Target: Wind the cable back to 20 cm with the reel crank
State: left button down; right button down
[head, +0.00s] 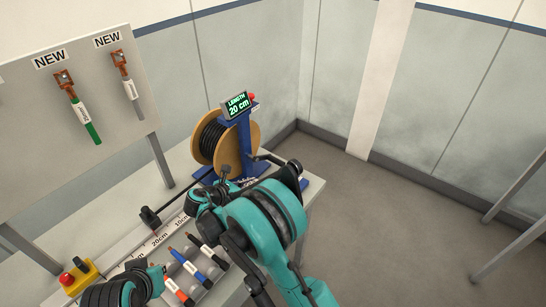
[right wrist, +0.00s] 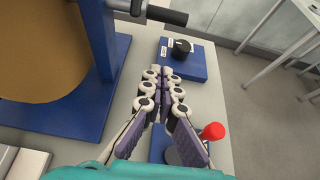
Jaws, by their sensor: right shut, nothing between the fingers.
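The cable reel (head: 222,145), wound with black cable, stands in a blue frame at the table's back. Its display (head: 237,104) reads LENGTH 20 cm. A black cable (head: 180,195) runs from the reel to a black block (head: 150,217) by the ruler (head: 135,245), near its 20 cm mark. The crank handle (right wrist: 165,14) shows at the top of the right wrist view, apart from my fingertips. My right gripper (right wrist: 163,72) is shut and empty, beside the reel's blue base. In the head view my right arm hides part of this area. My left arm shows at lower left; its fingers do not show.
A blue box with a black knob (right wrist: 182,47) and a red-knobbed lever (right wrist: 212,131) are near my right gripper. Several tagged cable pieces (head: 188,268) lie in front of the ruler. A red button on a yellow box (head: 80,275) sits left. A board (head: 70,130) holds NEW-labelled pieces.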

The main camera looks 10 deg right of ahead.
jog(key=x, duration=0.3)
jog(key=b+x, duration=0.1)
jog(key=x, duration=0.2)
jog(key=b+x, duration=0.1)
jog(key=x, duration=0.2)
jog(key=shift+d+f, duration=0.1)
jog(key=shift+f, duration=0.3)
jog(key=d+r, duration=0.1)
jog(key=w+r, duration=0.1)
jog(key=shift+w+d+r+b, duration=0.2)
jog(key=shift+d+r+b, duration=0.1)
jog(key=shift+d, duration=0.1)
jog(key=shift+w+d+r, duration=0.2)
jog(key=shift+r, duration=0.05)
jog(key=shift+w+d+r+b, duration=0.1)
jog(key=shift+w+d+b, duration=0.1)
jog(key=shift+b, duration=0.15)
jog(key=shift+d+r, duration=0.1)
jog(key=shift+r, duration=0.1)
